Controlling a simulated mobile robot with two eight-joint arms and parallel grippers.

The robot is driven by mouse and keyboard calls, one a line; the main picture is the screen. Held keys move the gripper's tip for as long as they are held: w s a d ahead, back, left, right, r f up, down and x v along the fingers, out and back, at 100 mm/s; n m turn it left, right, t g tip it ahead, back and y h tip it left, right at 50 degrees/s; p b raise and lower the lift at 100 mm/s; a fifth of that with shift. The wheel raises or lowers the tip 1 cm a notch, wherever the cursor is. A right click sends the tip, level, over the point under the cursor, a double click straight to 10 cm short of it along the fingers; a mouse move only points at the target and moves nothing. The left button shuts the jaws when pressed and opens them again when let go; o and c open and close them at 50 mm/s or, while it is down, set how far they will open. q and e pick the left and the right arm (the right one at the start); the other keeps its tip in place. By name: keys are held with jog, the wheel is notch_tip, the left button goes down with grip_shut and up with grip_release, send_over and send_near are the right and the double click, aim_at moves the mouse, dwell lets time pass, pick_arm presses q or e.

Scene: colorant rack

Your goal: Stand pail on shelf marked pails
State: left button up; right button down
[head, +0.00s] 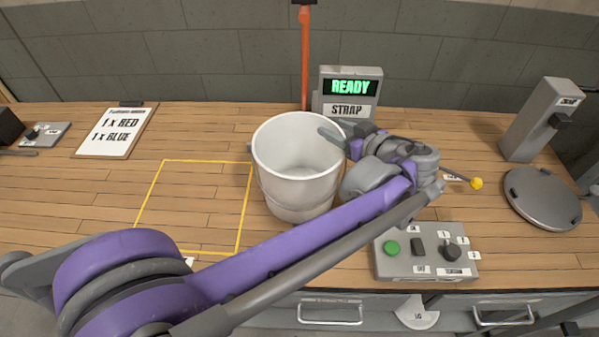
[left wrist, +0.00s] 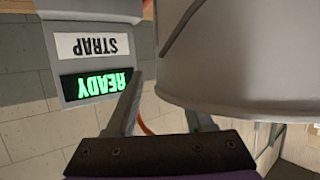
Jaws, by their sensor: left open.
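A white pail (head: 298,165) stands upright and open-topped on the wooden bench, just right of a yellow outlined square. It looks empty. My left gripper (head: 338,131) is open at the right side of the pail's rim, and one finger overlaps the rim in the head view. In the left wrist view the pail (left wrist: 240,60) fills the upper right, close to the fingers (left wrist: 163,98). One finger is partly hidden by the pail; I cannot tell whether the wall lies between the fingers. No shelf marked pails is in view. My right gripper is not in view.
A display reading READY, labelled STRAP (head: 349,95), stands behind the pail. A button panel (head: 400,268) is at the front edge. A round grey lid-like disc (head: 542,198) and a grey post (head: 538,122) are at right. The yellow square (head: 163,165) is bare.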

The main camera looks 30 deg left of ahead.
pick_arm(q)
jog(key=shift+w+a+f, duration=0.1)
jog(key=shift+w+a, duration=0.05)
jog(key=shift+a, duration=0.05)
grip_shut()
dwell(1.3)
